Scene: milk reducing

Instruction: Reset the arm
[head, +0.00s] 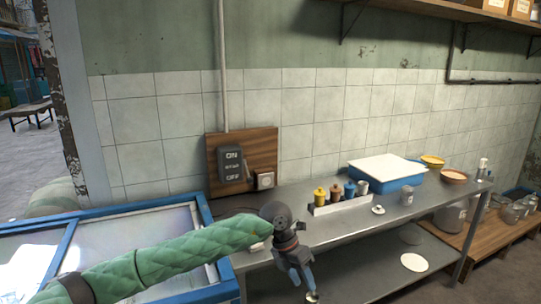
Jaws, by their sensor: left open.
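My left arm (165,257), in a green quilted sleeve, reaches in from the lower left of the head view. My left gripper (304,284) hangs downward at the front edge of the metal table, with its jaws open. I see nothing held between its fingers. The fingertips are small and partly hard to make out. My right arm and right gripper do not show.
The metal table (330,232) holds bottles in a white rack (343,204), a blue-and-white box (388,178) and bowls. A blue-framed glass-topped unit (95,212) stands at the left. A switch box (231,163) is on the wall. The lower shelf is mostly clear.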

